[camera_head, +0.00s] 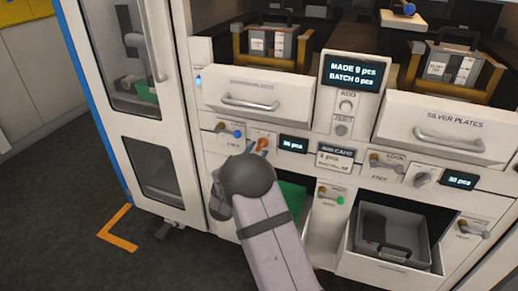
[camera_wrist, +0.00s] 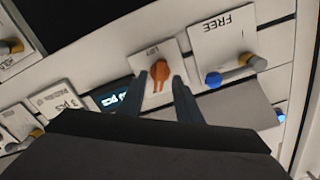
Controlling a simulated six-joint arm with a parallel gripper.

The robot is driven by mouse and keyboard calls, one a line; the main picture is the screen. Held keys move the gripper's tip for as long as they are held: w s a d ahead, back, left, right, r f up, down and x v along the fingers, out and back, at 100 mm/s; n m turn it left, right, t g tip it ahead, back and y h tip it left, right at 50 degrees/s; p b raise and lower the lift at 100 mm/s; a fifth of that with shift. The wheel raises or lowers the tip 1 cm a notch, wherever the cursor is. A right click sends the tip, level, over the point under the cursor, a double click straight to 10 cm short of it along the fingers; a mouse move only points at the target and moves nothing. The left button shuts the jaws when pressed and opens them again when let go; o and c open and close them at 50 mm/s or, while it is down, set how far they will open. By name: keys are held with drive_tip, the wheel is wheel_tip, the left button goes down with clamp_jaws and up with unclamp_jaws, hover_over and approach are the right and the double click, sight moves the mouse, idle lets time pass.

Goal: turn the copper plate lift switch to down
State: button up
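The copper plate lift switch is a small orange knob (camera_wrist: 160,72) on a white plate, with an upside-down label above it in the wrist view. Its narrow part points to the bottom of that picture. In the head view the orange switch (camera_head: 263,144) shows just past my gripper, left of a small display. My gripper (camera_wrist: 159,82) is open, with its two dark fingers on either side of the knob. I cannot tell whether they touch it. In the head view my wrist hides most of the fingers and the panel below.
A blue-tipped lock lever (camera_wrist: 232,73) sits close beside the switch; it also shows in the head view (camera_head: 230,131). A small display (camera_head: 292,144) is on the switch's other side. The copper drawer (camera_head: 257,95) is above. A grey bin (camera_head: 395,262) stands at lower right.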

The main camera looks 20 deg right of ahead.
drive_tip(key=shift+x, duration=1.1)
clamp_jaws()
drive_tip(key=shift+n, duration=0.3)
drive_tip(key=n+p, duration=0.4)
drive_tip(key=n, duration=0.7)
drive_tip(key=shift+p, duration=0.3)
drive_tip(key=shift+n, duration=0.3)
unclamp_jaws()
